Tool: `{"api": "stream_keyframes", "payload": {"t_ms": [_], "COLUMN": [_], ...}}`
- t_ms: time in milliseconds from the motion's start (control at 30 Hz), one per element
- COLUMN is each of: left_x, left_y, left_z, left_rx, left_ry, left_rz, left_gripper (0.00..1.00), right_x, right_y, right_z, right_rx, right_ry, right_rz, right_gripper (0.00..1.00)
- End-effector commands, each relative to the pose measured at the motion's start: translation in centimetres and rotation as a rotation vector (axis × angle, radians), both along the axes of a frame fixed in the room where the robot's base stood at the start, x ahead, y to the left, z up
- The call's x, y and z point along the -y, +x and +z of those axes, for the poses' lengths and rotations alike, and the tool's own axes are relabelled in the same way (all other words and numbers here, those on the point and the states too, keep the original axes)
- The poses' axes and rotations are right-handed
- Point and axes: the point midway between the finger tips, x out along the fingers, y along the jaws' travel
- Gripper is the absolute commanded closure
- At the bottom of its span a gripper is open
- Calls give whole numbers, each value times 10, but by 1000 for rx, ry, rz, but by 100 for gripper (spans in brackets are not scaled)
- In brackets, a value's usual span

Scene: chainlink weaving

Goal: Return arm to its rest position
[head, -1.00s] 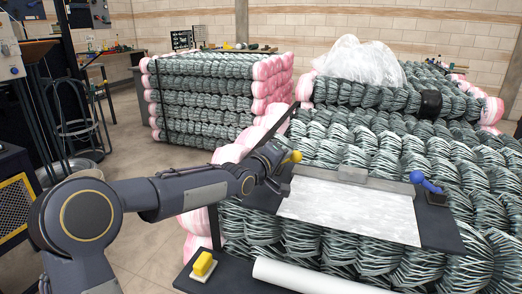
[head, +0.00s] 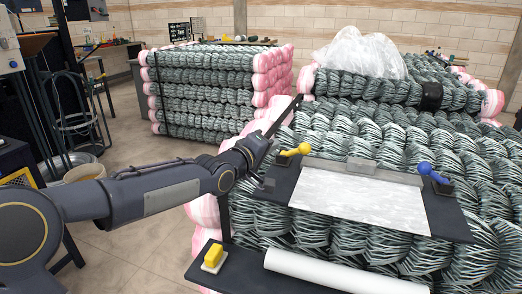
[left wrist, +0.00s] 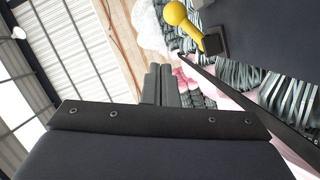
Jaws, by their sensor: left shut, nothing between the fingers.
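My left gripper (left wrist: 160,84) is shut and empty, with its two dark fingers together in the left wrist view. In the head view my left arm comes in from the lower left. Its wrist end is beside the left edge of the dark panel (head: 281,187), left of the yellow-knobbed lever (head: 294,151). The fingers are hard to make out there. The yellow knob (left wrist: 175,13) also shows at the top of the left wrist view, apart from the fingers. My right gripper is not in view.
A blue-knobbed lever (head: 427,170) and a pale sheet (head: 362,200) are on the panel. A yellow button (head: 213,256) and a white roll (head: 340,272) are in front. Stacked wire-mesh rolls (head: 205,95) fill the back and right. Floor at left is open.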

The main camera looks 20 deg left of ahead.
Motion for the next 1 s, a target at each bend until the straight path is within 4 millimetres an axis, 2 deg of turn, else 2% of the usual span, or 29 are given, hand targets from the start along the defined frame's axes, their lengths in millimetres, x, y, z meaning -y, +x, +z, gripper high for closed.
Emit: {"api": "stream_keyframes", "payload": {"t_ms": [200, 500, 567, 633, 667, 767, 900, 1000], "left_x": [-8, -9, -8, -9, -11, -23, -42, -41], "left_y": [-25, -37, -41, -55, -65, -115, -211, -275], "left_z": [8, 7, 5, 0, -4, -22, -56, -79], "left_rx": [-1, -4, -16, -59, -86, -221, -443, -551], "left_ry": [2, 5, 37, 121, 174, 389, 620, 686], "left_rz": [5, 1, 3, 17, 24, 41, -26, -149], "left_gripper": [100, 100, 100, 100, 100, 100, 100, 100], "right_x": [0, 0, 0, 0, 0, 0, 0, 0], "right_y": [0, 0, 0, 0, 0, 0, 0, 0], "right_z": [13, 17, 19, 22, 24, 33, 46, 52], "right_rx": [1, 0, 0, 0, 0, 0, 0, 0], "right_ry": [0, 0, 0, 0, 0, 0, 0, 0], "right_rz": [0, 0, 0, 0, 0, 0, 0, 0], "right_gripper": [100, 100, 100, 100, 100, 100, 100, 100]}}
